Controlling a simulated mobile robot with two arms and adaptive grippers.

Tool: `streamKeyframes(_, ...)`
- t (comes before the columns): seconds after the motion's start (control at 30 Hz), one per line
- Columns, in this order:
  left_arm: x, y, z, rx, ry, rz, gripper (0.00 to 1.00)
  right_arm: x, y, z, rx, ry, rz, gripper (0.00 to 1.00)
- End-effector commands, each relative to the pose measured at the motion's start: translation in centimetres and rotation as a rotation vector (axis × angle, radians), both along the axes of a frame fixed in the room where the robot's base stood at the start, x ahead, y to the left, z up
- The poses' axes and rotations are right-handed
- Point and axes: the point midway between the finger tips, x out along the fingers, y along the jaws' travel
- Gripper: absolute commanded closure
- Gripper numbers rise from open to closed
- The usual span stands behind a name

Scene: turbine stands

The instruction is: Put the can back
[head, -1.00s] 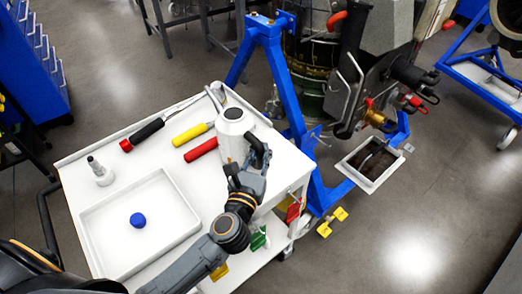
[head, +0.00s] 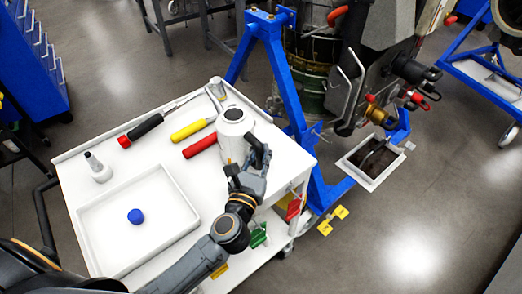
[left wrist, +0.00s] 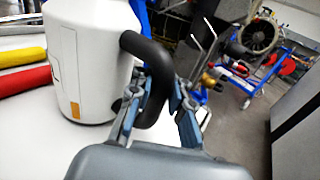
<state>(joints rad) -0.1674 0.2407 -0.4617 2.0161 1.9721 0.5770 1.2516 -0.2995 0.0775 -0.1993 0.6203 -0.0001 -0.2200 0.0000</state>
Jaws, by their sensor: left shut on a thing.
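The can (head: 233,135) is white with a dark cap and a black handle, and it is upright at the right side of the white cart top (head: 190,170). My left gripper (head: 252,165) is shut on the can's black handle (left wrist: 152,75), on the side away from the tools. In the left wrist view the can (left wrist: 88,55) fills the upper left, with the two fingers around the lower part of the handle. I cannot tell whether its base touches the cart. My right gripper is not in view.
Red (head: 200,146) and yellow (head: 191,130) handled tools lie just left of the can. A blue stand (head: 290,90) rises behind the cart.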

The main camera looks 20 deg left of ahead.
Motion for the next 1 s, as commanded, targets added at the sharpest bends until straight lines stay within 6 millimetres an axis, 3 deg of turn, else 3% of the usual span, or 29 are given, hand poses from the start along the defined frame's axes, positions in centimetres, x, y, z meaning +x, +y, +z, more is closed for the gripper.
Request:
streamKeyframes(0.57,0.01,0.01,-0.54,0.001,-0.002,0.000,1.00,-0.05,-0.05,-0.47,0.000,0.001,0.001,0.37)
streamKeyframes(0.6,0.01,0.01,-0.54,0.001,-0.002,0.000,0.78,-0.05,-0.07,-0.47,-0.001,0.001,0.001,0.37)
streamKeyframes(0.7,0.01,0.01,-0.56,0.001,-0.002,0.000,0.58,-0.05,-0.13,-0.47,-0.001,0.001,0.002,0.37)
streamKeyframes(0.93,0.01,0.01,-0.59,0.001,-0.001,0.000,0.55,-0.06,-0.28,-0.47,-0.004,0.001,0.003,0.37)
streamKeyframes(1.0,-0.01,0.01,-0.69,0.000,0.001,0.000,0.47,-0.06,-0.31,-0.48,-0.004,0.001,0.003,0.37)
